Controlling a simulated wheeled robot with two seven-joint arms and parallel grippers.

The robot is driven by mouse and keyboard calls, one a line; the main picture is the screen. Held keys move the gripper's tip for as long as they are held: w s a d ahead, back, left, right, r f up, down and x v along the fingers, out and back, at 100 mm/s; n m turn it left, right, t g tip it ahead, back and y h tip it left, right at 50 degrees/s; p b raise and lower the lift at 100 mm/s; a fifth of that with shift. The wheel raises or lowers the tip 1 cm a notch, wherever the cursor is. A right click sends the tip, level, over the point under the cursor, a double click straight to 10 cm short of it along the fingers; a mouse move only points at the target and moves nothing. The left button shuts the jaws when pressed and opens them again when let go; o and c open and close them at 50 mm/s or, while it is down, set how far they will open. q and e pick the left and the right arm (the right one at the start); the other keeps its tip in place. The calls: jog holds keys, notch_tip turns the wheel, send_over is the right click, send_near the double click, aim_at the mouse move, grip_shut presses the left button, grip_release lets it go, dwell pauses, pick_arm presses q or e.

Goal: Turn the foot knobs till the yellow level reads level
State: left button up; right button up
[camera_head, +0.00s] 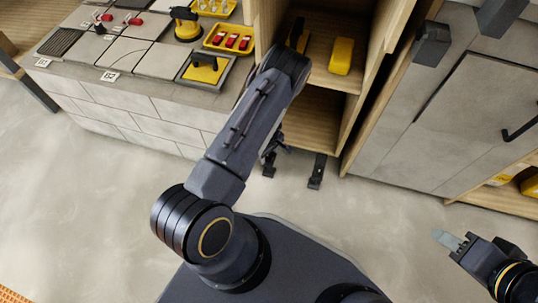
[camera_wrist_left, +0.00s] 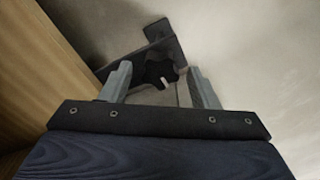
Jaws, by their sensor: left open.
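A black star-shaped foot knob (camera_wrist_left: 162,70) sits on a dark foot bracket (camera_wrist_left: 160,38) near the floor. My left gripper (camera_wrist_left: 158,74) is open, with one finger on either side of the knob. I see no clear contact. In the head view, my left arm largely hides this gripper. A dark foot (camera_head: 317,172) stands below the open wooden cabinet, to the right of my arm. A yellow block (camera_head: 341,57), possibly the level, lies on the cabinet shelf; its reading cannot be made out. My right gripper (camera_head: 453,241) is at the lower right, away from the cabinet; its finger gap is unclear.
The wooden cabinet (camera_head: 323,80) stands between a tiled counter (camera_head: 130,90) and grey cupboard doors (camera_head: 460,110). Tools and a yellow tray of red pieces (camera_head: 229,40) are on the counter. A wooden panel (camera_wrist_left: 45,75) rises left of the left gripper. Open floor lies in front.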

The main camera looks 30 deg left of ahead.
pick_arm(q)
jog(key=shift+f, duration=0.1)
jog(key=c, duration=1)
jog(key=shift+o, duration=0.2)
jog(key=shift+m+b, duration=0.6)
jog(key=shift+m, duration=2.2)
jog(key=o, duration=1)
jog(key=shift+c, duration=0.2)
